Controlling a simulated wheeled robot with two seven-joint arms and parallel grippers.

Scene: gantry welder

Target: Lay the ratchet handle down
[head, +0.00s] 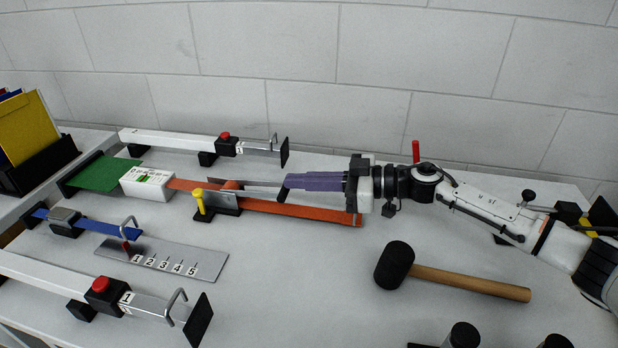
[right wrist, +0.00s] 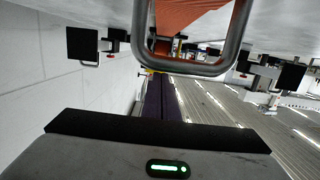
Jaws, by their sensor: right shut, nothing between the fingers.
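The ratchet (head: 222,200) is a grey metal body on the orange strap (head: 300,209), left of the middle in the head view. Its yellow handle part (head: 200,204) stands upright at the ratchet's left end. A small yellow part (right wrist: 152,72) also shows beyond my fingers in the right wrist view. My right gripper (head: 286,186) is shut and empty, its purple fingers pointing left above the strap, to the right of the ratchet. A thin grey piece lies between the fingertips and the ratchet; whether they touch it I cannot tell. My left gripper is out of view.
A black-headed mallet (head: 395,265) lies at front right. A numbered metal plate (head: 160,262) and a blue strap (head: 110,228) lie at front left. White clamp bars with red buttons (head: 100,285) lie at front and back. The bench (head: 300,290) is clear in the front middle.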

